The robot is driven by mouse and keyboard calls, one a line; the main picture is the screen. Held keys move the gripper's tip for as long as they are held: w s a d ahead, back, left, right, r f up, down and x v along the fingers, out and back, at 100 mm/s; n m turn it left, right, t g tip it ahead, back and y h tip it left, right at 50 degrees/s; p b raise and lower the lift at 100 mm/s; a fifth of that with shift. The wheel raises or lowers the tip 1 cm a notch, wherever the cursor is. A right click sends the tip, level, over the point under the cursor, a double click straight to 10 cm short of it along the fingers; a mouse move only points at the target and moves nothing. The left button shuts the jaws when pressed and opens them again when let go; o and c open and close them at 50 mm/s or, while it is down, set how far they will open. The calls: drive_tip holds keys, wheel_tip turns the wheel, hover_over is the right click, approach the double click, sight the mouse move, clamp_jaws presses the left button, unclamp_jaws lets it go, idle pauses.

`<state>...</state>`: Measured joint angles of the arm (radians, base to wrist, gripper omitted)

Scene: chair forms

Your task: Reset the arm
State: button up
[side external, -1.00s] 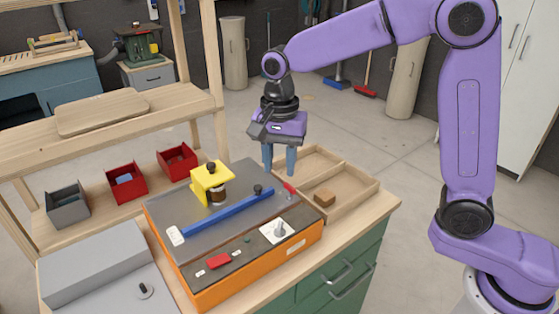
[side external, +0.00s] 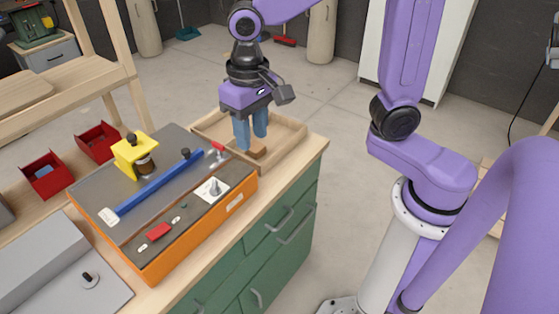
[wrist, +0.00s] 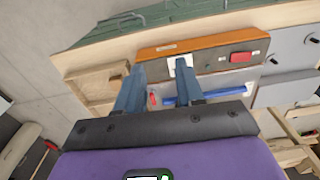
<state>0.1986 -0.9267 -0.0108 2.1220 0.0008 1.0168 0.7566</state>
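My gripper (side external: 251,143) points down above the wooden tray at the right end of the bench, in the side external view. Its two blue fingers are apart, and the wrist view (wrist: 160,65) shows an empty gap between them.
The wooden tray (side external: 292,130) adjoins an orange-sided machine (side external: 205,218) with a blue bar (side external: 155,184) and a yellow clamp (side external: 128,150). Red bins (side external: 97,142) stand behind. Green drawers (side external: 268,250) are below. A purple curved shape (side external: 530,220) fills the right foreground.

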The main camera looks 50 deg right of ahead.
drive_tip(key=s+d+f+n, duration=0.1)
drive_tip(key=s+d+n, duration=0.4)
drive_tip(key=s, duration=0.3)
drive_tip(key=s+d+f+n, duration=0.1)
drive_tip(key=s+d+n, duration=0.4)
drive_tip(key=s+n, duration=0.3)
drive_tip(key=shift+s+f, duration=0.35)
drive_tip(key=shift+s, duration=0.15)
